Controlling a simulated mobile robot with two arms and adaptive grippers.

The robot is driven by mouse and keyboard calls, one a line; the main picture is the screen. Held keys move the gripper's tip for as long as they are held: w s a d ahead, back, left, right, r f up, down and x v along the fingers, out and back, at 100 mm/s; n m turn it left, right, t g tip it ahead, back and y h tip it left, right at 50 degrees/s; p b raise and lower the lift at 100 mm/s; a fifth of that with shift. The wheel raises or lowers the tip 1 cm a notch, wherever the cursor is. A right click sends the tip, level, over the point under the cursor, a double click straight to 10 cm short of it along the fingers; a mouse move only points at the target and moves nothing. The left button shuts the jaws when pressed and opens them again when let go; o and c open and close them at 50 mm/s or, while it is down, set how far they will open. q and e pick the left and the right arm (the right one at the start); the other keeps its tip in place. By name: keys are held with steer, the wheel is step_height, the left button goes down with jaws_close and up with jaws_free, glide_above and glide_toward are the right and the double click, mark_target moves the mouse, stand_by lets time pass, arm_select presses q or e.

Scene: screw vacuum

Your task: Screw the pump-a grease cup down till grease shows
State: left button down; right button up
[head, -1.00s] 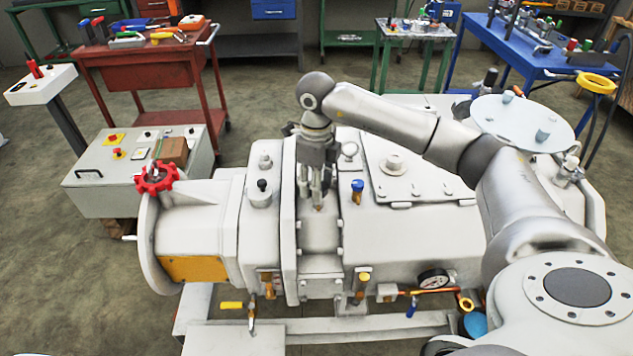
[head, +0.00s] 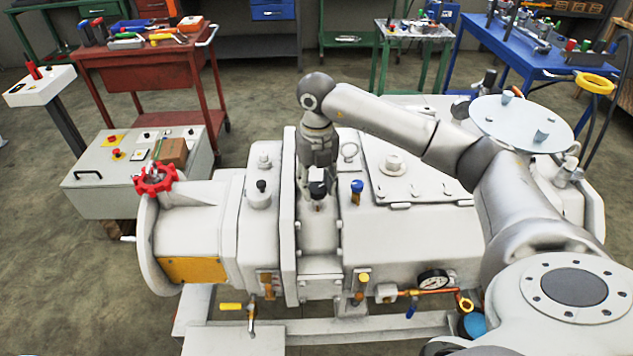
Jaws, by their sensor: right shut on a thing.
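My right gripper (head: 318,190) points straight down over the middle of the white pump body (head: 410,235). It is shut on a small fitting (head: 319,206) on the flat panel there, which I take to be the grease cup. The dark fingers hide most of the cup, and only a small lower part shows below them. I cannot see any grease. My left gripper is not in view.
A blue-capped fitting (head: 357,190) stands close right of the gripper. A black-knobbed fitting (head: 260,190) stands to its left, and a red handwheel (head: 155,179) farther left. A pressure gauge (head: 433,281) is at the front right. A red cart (head: 140,70) stands behind.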

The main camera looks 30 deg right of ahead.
mark_target(317, 186)
steer(key=shift+m, duration=1.2)
steer(key=o, duration=1)
steer(key=shift+r, duration=0.1)
step_height(317, 186, up, 12)
